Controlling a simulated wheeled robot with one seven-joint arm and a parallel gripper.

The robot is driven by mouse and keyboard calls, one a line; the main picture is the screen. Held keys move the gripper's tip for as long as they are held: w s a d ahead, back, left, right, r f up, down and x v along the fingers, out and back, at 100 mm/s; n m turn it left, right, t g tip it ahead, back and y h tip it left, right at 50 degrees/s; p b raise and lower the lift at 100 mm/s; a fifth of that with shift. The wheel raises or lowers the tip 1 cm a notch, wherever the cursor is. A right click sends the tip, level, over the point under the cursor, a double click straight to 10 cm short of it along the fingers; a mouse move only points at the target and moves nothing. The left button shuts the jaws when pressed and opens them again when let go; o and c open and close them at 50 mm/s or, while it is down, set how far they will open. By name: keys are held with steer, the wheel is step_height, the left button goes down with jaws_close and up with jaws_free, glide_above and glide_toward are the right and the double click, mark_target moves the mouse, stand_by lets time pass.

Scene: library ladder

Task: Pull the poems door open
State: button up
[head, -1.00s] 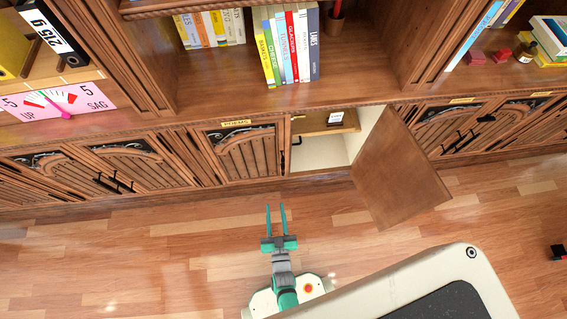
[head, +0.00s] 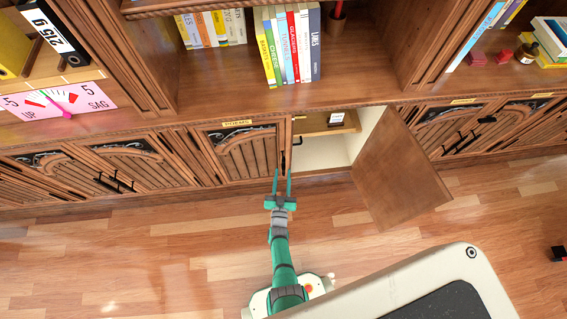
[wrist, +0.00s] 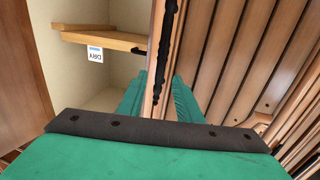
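The poems door (head: 247,155) is a slatted wooden cupboard door with a small yellow label (head: 237,123) above it. It looks shut. My gripper (head: 283,172) is in front of the right edge of this door, with its two green fingers apart. In the wrist view, the fingers (wrist: 158,95) point at the wooden door edge (wrist: 150,100), which shows between them. Whether the fingers touch anything is unclear. The slatted door front (wrist: 235,65) fills the wrist view's right side.
Right of the poems door, an open compartment (head: 318,152) holds a wooden shelf (head: 328,124) with a card reading DRY (wrist: 95,54). Its plain door (head: 400,170) swings out into the room at right. Floor (head: 130,250) is clear at left. Books (head: 290,45) stand above.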

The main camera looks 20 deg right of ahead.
mark_target(283, 165)
steer(key=shift+x, duration=3)
jaws_close()
